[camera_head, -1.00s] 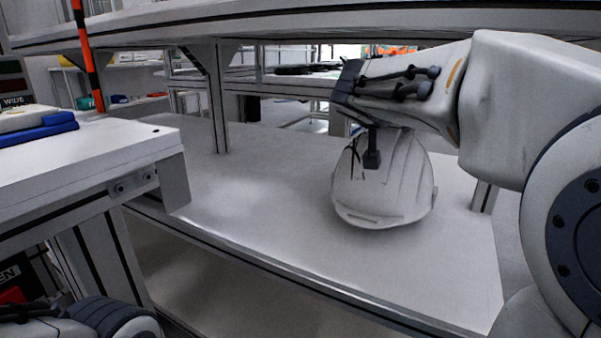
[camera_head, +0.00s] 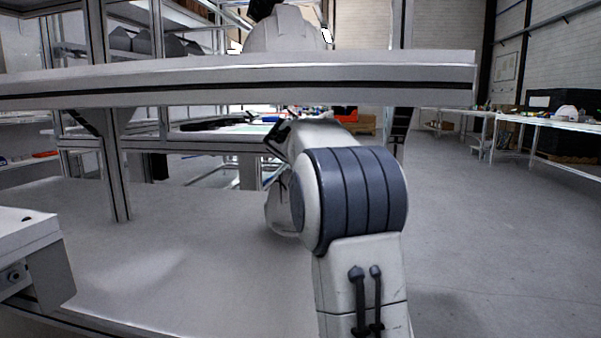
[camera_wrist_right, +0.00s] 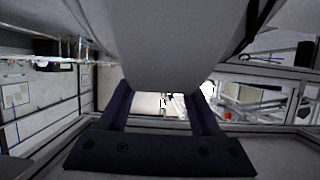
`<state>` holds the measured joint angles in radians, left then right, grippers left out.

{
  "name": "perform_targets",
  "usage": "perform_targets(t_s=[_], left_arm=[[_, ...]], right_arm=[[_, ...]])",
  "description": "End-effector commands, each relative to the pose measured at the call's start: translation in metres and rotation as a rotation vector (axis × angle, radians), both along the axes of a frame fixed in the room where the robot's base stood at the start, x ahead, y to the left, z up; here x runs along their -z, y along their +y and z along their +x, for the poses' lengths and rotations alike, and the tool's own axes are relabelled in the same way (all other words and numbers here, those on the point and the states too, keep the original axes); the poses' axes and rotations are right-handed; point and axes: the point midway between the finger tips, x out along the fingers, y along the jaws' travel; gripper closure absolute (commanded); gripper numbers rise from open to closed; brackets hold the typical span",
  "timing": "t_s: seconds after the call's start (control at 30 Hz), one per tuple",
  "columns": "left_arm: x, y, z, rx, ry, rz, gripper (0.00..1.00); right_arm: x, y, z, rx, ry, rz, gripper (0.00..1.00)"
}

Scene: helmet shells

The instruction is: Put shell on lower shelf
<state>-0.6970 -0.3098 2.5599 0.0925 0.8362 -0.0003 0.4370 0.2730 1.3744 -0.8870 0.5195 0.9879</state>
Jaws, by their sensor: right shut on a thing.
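The white helmet shell (camera_head: 277,210) is at the lower shelf (camera_head: 150,275), toward its right end and low over the surface. My right arm hides most of it in the head view, and I cannot tell whether it touches the shelf. In the right wrist view the shell (camera_wrist_right: 165,45) fills the top middle, close against the fingers. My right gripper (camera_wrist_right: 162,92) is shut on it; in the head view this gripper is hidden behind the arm. My left gripper is not in view.
The upper shelf (camera_head: 240,82) crosses just above my right arm and carries another white shell (camera_head: 285,30). A shelf post (camera_head: 118,165) stands left. A white table corner (camera_head: 30,245) juts in at left. The lower shelf's middle is clear, with open floor (camera_head: 455,220) at right.

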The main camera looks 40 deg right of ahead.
Motion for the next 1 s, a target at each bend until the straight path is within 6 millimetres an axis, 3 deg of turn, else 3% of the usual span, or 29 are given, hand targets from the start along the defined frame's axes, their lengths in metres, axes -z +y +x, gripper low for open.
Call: perform_targets(t_s=[0.13,0.37,0.7,0.73,0.8,1.0], left_arm=[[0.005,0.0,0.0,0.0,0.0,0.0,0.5],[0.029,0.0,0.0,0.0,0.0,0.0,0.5],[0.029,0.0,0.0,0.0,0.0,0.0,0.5],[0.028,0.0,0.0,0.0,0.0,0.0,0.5],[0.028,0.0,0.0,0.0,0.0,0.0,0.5],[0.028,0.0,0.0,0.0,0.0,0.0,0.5]], right_arm=[[0.005,-0.003,0.003,-0.001,-0.002,-0.001,1.0],[0.035,-0.002,0.003,-0.003,-0.002,-0.002,1.0],[0.036,-0.002,0.002,-0.002,-0.002,-0.001,1.0],[0.037,-0.002,0.002,-0.001,0.0,0.0,0.28],[0.036,-0.002,0.002,-0.001,0.0,0.0,0.05],[0.036,-0.002,0.002,-0.001,0.0,0.0,0.05]])
